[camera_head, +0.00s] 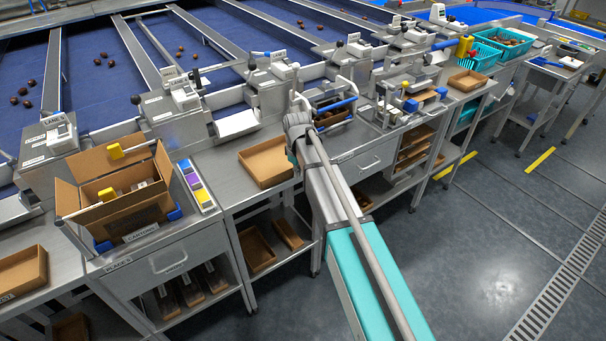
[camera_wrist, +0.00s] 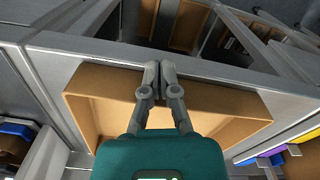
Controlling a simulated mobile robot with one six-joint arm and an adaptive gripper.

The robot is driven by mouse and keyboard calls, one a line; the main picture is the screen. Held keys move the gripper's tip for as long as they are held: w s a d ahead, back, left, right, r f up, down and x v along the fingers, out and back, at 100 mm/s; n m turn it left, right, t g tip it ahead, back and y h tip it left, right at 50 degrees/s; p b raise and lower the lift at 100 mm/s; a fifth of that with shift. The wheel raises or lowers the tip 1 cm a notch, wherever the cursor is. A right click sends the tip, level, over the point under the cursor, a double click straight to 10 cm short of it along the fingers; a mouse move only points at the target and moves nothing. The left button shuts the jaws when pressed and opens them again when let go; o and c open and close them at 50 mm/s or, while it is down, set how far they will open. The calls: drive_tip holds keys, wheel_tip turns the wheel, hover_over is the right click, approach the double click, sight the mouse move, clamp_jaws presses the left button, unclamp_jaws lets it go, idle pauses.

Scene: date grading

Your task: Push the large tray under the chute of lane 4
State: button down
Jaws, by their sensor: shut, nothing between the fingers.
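A large tan tray (camera_head: 257,178) lies on the steel bench, below and in front of a white chute lip (camera_head: 237,124). The arm hides its right end in the head view. In the wrist view the tray (camera_wrist: 245,112) spans most of the width, and my gripper (camera_wrist: 159,66) is shut and empty, with its fingertips over the tray wall nearest the bench's front edge. I cannot tell whether they touch it. In the head view the fingers are hidden behind my arm.
An open carton (camera_head: 120,205) and a colour-label strip (camera_head: 196,185) stand left of the tray. A rack with blue-handled items (camera_head: 335,108) is to its right. Lower shelves hold more trays (camera_head: 256,250). Bare bench lies left of the tray; the floor aisle is clear.

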sight(281, 167)
drive_tip(key=w+a, duration=0.2)
drive_tip(key=a, duration=0.1)
drive_tip(key=w+a, duration=0.5)
drive_tip(key=a, duration=0.1)
drive_tip(key=shift+w, duration=0.3)
drive_tip(key=shift+s+d, duration=0.1)
drive_tip(key=shift+s+d, duration=0.25)
drive_tip(key=shift+d, duration=0.05)
drive_tip(key=shift+s+d, duration=1)
drive_tip(key=shift+d, duration=0.15)
drive_tip(key=shift+r+p, duration=0.55)
drive_tip(key=shift+r, duration=0.05)
drive_tip(key=shift+w+r+p, duration=0.1)
drive_tip(key=shift+r+p, duration=0.5)
drive_tip(key=shift+p, duration=0.1)
wheel_tip(281, 167, up, 8)
drive_tip(key=p, duration=0.7)
drive_tip(key=shift+f+p, duration=0.2)
drive_tip(key=shift+p, duration=0.1)
